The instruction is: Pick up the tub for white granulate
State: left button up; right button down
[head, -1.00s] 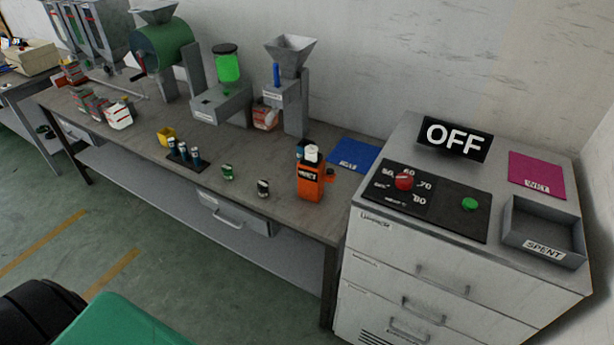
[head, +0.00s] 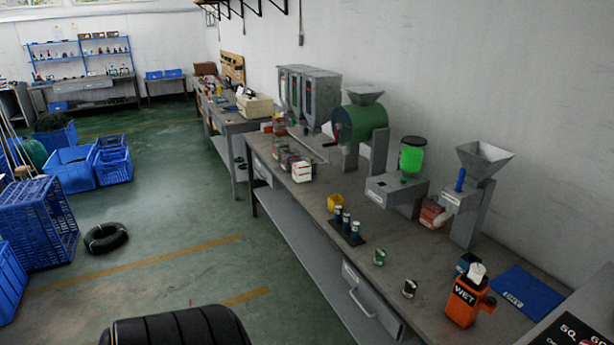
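Several small tubs with red, white and green colouring stand in a row on the long workbench (head: 330,195), left of the green drum machine. The nearest of them is a white tub (head: 301,172) with a red mark. The labels are too small to read, so I cannot tell which tub is for white granulate. Neither of my grippers is in view.
Green floor (head: 180,220) is open left of the bench; blue crates (head: 38,222) stand beyond.

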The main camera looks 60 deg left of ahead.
aim_at(301, 166)
jog(key=i+j, duration=0.15)
jog(key=j, duration=0.25)
jog(key=i+j+z, duration=0.1)
jog(key=j, duration=0.3)
jog(key=i+j, duration=0.15)
jog(key=j, duration=0.3)
jog(key=i+j, duration=0.15)
jog(key=j, duration=0.25)
jog(key=j+z, duration=0.15)
jog(key=j, duration=0.5)
jog(key=j+z, duration=0.1)
jog(key=j, duration=0.5)
jog(key=k+j+z, duration=0.15)
jog(key=j, duration=0.5)
jog(key=k+j+z, duration=0.1)
jog(key=j, duration=0.55)
jog(key=k+j+z, duration=0.15)
jog(key=j, duration=0.45)
jog(key=k+j+z, duration=0.1)
jog(key=j, duration=0.5)
jog(key=k+j+z, duration=0.15)
jog(key=j, duration=0.45)
jog(key=k+j+z, duration=0.1)
jog(key=k+j, duration=0.15)
jog(key=j, duration=0.3)
